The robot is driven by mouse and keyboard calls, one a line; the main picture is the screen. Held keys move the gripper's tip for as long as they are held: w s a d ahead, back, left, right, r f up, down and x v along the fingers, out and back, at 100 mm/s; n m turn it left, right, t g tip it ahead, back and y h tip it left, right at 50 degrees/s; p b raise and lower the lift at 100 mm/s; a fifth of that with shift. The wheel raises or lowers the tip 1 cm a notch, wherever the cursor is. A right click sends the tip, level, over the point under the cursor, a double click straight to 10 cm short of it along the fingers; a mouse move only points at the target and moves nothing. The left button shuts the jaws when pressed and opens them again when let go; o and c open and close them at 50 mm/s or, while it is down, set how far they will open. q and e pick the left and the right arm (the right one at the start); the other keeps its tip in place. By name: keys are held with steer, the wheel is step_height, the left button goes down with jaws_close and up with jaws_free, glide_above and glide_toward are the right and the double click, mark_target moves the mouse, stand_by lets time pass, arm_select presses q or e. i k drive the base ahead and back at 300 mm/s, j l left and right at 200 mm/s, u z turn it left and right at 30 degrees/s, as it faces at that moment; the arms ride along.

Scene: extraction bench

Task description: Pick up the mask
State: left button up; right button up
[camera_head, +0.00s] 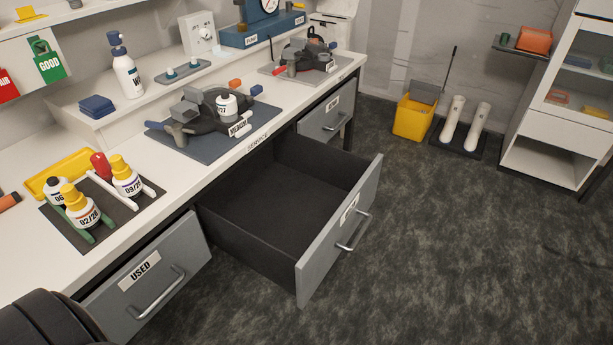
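A dark respirator-like mask (195,112) with grey side parts lies on a blue-grey mat (165,142) in the middle of the bench. A white canister (227,105) and a white tag reading MEDIUM (239,130) sit at its right side. A second, similar dark mask (305,54) lies on a grey mat (270,72) farther back, with a red piece by it. I cannot tell from the picture which of the two the task names. Neither gripper shows in the head view.
An empty drawer (338,226) stands pulled out below the bench. The USED drawer (150,270) is shut. Several bottles (82,218) stand on a dark mat at the left.

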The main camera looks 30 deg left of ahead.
mark_target(209, 121)
steer(key=k+j+u, duration=0.15)
steer(key=u, duration=1.15)
